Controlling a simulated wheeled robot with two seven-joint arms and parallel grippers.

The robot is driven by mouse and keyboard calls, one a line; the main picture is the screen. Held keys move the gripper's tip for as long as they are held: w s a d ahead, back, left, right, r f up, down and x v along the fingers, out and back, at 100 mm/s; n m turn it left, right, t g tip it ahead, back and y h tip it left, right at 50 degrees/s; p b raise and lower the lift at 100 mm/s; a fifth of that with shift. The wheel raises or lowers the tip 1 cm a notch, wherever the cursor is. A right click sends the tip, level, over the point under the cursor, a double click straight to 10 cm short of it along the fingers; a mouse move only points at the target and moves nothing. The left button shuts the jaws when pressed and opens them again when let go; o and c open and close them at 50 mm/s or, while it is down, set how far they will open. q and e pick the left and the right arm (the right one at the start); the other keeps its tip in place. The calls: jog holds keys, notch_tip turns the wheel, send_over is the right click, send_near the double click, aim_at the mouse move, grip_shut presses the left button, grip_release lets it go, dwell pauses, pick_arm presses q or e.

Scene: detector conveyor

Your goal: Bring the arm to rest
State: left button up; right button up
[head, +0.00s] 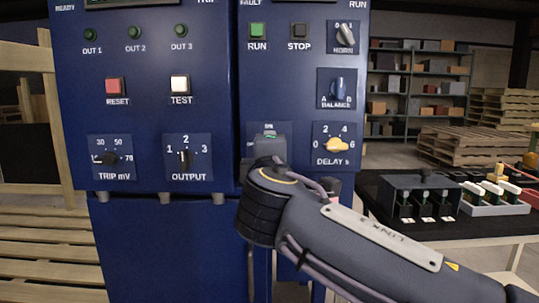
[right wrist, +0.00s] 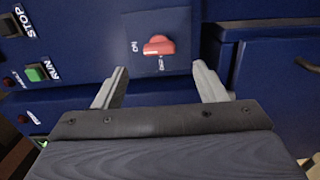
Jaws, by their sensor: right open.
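My right arm (head: 350,235) reaches in from the lower right of the head view. Its gripper (head: 268,147) is in front of the right blue cabinet, left of the yellow DELAY knob. In the right wrist view the gripper (right wrist: 160,72) is open, its two fingers apart with nothing between them. A red knob (right wrist: 158,46) on a blue plate shows just beyond the fingertips, in line with the gap; it appears apart from the fingers. In the head view my arm hides this knob. My left gripper is not in view.
The left blue cabinet (head: 142,65) carries RESET and TEST buttons and two knobs. A BALANCE knob (head: 338,88) sits above the DELAY knob (head: 336,145). At right, a black table (head: 375,190) holds a dark switch box (head: 420,187) and a light tray.

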jog(key=s+d+f+m+g+h, duration=0.15)
jog(key=d+f+m+g, duration=0.25)
jog(key=d+f, duration=0.7)
jog(key=s+d+f+m+g, duration=0.5)
jog(key=s+d+f+m, duration=0.1)
jog(key=s+d+f, duration=0.5)
jog(key=s+a+f+m+g+y, duration=0.25)
jog(key=s+f+m+y, duration=0.35)
jog(key=s+f+m, duration=0.75)
jog(key=s+r+n+p, duration=0.2)
jog(key=r+p, duration=1.5)
jog(key=p, duration=0.1)
jog(key=s+d+r+n+p, duration=0.1)
jog(key=s+r+n+p, duration=0.1)
jog(key=r+p, duration=1.5)
jog(key=shift+s+r+g+h+p, duration=0.2)
jog(key=shift+r+g+h+p, duration=0.2)
jog(key=shift+p, duration=0.55)
